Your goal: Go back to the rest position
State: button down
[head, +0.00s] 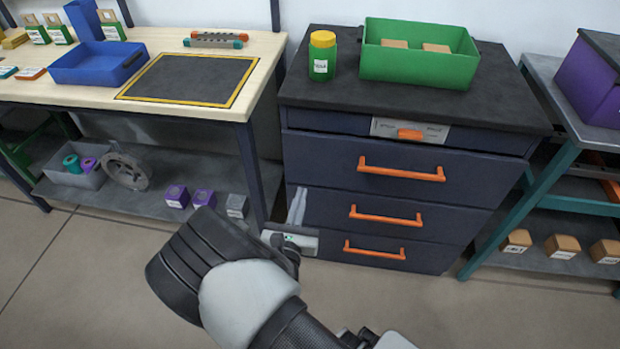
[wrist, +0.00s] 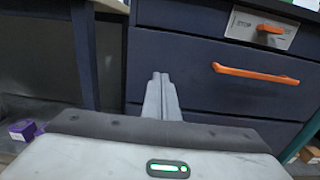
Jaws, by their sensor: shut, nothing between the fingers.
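My gripper (head: 297,206) is in front of the left part of the dark blue drawer cabinet (head: 300,150), at the height of the lower drawers. Its two grey fingers also show in the wrist view (wrist: 162,98), side by side and closed, with nothing between them. In the wrist view they point toward the cabinet's front, left of an orange drawer handle (wrist: 256,75). I cannot tell the exact gap between fingertips and cabinet. My dark and white arm reaches up from the bottom of the head view.
The cabinet top holds a green bin (head: 415,70) with two tan blocks and a yellow-lidded green jar (head: 321,56). A wooden workbench (head: 262,50) with a blue tray (head: 97,63) stands left; a teal-framed rack (head: 535,185) stands right. Purple boxes sit on the lower shelf. The floor in front is open.

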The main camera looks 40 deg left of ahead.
jog(key=shift+s+d, duration=0.1)
jog(key=shift+s, duration=0.05)
jog(key=w+d+r+m+t+h, duration=0.1)
jog(key=w+d+r+m+h, duration=1.2)
jog(key=d, duration=0.4)
jog(key=d+r+m+g+h, duration=0.25)
jog(key=d+r+m, duration=0.2)
jog(key=d, duration=0.45)
jog(key=s+d+r+m+g+h, duration=0.1)
jog(key=d+r+m+g, duration=0.3)
jog(key=d, duration=0.6)
jog(key=d+r+m+g+h, duration=0.2)
jog(key=d+m+g, duration=0.3)
jog(key=d, duration=0.4)
jog(key=s+d+r+m+y, duration=0.4)
jog(key=s+r+m+y, duration=0.1)
jog(key=s+m, duration=0.3)
jog(key=s+d+r+m+y, duration=0.3)
jog(key=s+r+m+y, duration=0.15)
jog(key=s+m, duration=0.4)
notch_tip(320, 180, up, 21)
jog(key=p, duration=2.1)
jog(key=shift+r+n+t, duration=0.15)
jog(key=shift+n+t, duration=0.2)
jog(key=shift+n, duration=0.05)
